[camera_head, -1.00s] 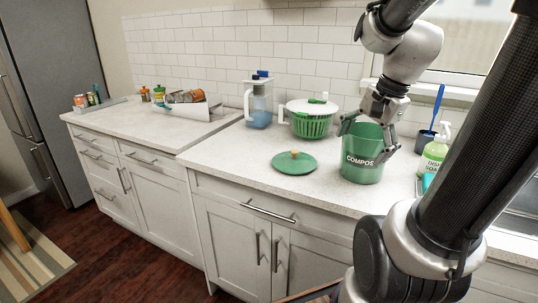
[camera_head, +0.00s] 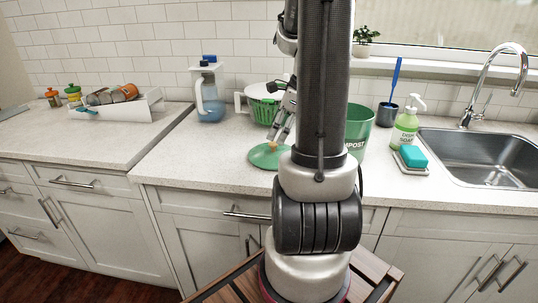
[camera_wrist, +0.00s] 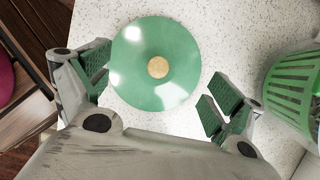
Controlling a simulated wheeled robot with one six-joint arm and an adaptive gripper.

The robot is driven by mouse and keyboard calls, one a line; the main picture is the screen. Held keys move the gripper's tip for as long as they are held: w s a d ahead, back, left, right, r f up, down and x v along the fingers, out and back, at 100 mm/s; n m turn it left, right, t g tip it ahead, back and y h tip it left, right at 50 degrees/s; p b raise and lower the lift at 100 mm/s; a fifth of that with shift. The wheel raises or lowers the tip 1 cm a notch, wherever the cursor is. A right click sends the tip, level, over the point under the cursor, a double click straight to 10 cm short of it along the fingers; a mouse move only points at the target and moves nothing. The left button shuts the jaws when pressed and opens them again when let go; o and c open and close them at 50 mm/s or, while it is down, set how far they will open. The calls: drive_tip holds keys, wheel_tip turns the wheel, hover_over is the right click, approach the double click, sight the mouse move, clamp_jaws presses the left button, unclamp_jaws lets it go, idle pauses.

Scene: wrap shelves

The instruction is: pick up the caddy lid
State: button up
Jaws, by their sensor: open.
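The caddy lid (camera_head: 266,157) is a round green disc lying flat on the white counter, partly hidden behind my arm in the head view. In the wrist view the lid (camera_wrist: 134,62) shows whole, with a round tan knob (camera_wrist: 158,67) at its middle. My gripper (camera_wrist: 158,92) is open and empty, its two green-padded fingers on either side of the lid's near part, with the knob ahead between them. In the head view my gripper (camera_head: 281,130) is mostly hidden by my arm. The green compost caddy (camera_head: 358,129) stands open to the right, behind my arm.
A green salad spinner (camera_head: 262,105) stands behind the lid; its basket (camera_wrist: 294,88) is close right of my gripper in the wrist view. A water pitcher (camera_head: 209,97) stands to the left. Dish soap (camera_head: 405,127), a sponge (camera_head: 413,156) and the sink (camera_head: 485,155) are on the right.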

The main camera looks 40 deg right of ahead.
sight(274, 143)
drive_tip(key=x, duration=0.5)
drive_tip(key=shift+s+d+f, duration=0.1)
drive_tip(key=shift+s, duration=0.05)
drive_tip(key=shift+s, duration=0.1)
drive_tip(key=c, duration=1.7)
drive_tip(key=shift+o, duration=0.2)
